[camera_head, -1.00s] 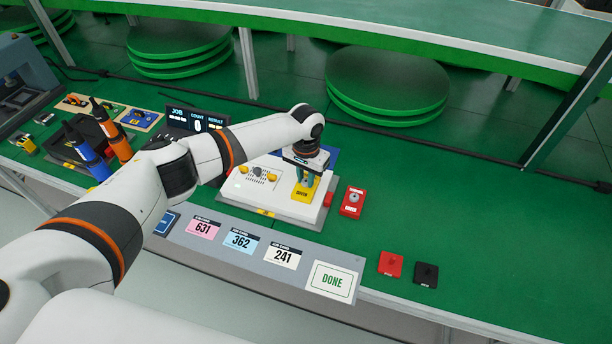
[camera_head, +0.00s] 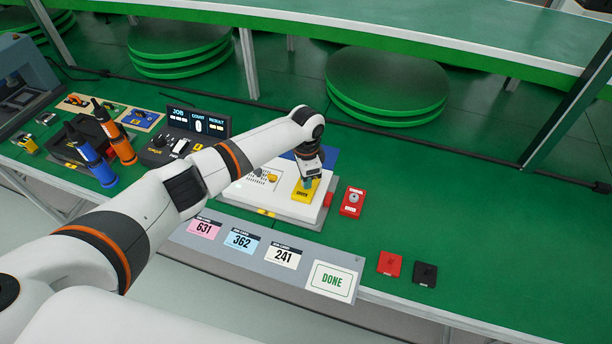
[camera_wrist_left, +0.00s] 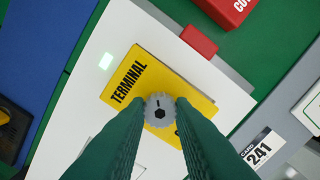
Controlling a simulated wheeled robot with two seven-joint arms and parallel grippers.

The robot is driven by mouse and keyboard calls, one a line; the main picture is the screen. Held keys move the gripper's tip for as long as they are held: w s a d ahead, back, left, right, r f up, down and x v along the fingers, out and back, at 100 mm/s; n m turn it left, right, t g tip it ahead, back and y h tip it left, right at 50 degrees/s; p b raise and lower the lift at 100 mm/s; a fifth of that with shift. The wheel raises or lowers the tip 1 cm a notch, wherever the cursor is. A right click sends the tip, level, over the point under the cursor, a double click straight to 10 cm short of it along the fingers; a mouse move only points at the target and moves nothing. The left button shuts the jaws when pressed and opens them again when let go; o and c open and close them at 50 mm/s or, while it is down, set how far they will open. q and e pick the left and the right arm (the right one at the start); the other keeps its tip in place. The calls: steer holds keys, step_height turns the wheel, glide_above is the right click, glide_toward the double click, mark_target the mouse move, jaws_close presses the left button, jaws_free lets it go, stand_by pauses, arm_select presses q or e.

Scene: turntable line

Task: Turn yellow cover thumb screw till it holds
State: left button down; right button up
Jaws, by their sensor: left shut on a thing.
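The yellow cover (camera_head: 300,195) lies on the white fixture (camera_head: 285,209), on the side toward the red box. In the left wrist view the yellow cover (camera_wrist_left: 133,81) shows the word "TERMINAL", with more lettering partly hidden by a finger. A grey knurled thumb screw (camera_wrist_left: 159,108) with a dark hex centre sits on the cover. My left gripper (camera_head: 308,184) points down at the cover and is shut on the thumb screw; its two green fingers (camera_wrist_left: 160,112) press on both sides of the screw's head. How deep the screw sits cannot be told. My right gripper is not in view.
A red box (camera_head: 352,201) stands right of the fixture. A card strip with a DONE card (camera_head: 331,281) runs along the front. Red (camera_head: 390,263) and black (camera_head: 424,273) pieces lie at right. Blue and orange screwdrivers (camera_head: 121,147) stand at left. The right of the green table is largely clear.

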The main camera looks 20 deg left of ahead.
arm_select(q)
steer(key=shift+m, duration=1.6)
steer(key=shift+d, duration=0.1)
steer(key=c, duration=1.2)
jaws_free()
steer(key=shift+c, duration=0.2)
step_height(320, 180, up, 12)
steer(key=b, duration=0.1)
steer(key=shift+b, duration=0.3)
